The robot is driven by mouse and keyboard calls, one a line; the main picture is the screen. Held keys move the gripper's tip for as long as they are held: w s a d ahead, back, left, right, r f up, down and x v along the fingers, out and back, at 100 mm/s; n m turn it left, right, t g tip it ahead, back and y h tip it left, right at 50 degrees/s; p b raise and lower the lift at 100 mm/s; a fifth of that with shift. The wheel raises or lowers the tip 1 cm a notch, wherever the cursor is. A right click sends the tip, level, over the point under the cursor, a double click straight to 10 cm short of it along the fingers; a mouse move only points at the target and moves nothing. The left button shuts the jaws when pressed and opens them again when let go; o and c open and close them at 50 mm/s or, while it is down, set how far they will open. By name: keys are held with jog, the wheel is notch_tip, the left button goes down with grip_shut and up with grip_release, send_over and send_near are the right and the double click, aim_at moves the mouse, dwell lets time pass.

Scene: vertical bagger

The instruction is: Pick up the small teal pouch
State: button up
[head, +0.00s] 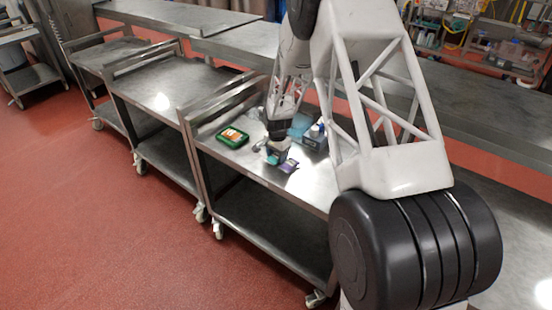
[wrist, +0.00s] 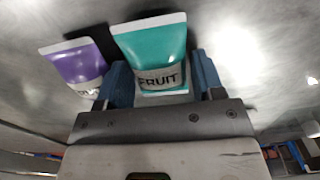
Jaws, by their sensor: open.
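The small teal pouch (wrist: 155,50), with white edges and a "FRUIT" label, shows in the wrist view. My gripper (wrist: 160,75) is open, with one blue finger at each side of the pouch's lower part. I cannot tell whether either finger touches it. In the head view my gripper (head: 277,142) is low over the steel cart top, and a bit of teal shows under it, mostly hidden by the gripper.
A purple pouch (wrist: 76,65) lies just left of the teal one; it also shows in the head view (head: 289,166). A green pack with an orange label (head: 232,137) lies to the left on the cart (head: 225,162). A blue-grey box (head: 315,137) stands to the right.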

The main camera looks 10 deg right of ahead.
dwell(0.5)
jog(key=c, duration=0.6)
jog(key=shift+c, duration=0.2)
jog(key=shift+r, duration=0.15)
jog(key=shift+r, duration=0.8)
jog(key=shift+s+r, duration=0.1)
jog(key=shift+r, duration=0.85)
jog(key=s, duration=1)
jog(key=s+d+r, duration=0.1)
jog(key=s, duration=0.4)
jog(key=shift+s+r, duration=0.1)
jog(key=shift+s, duration=0.3)
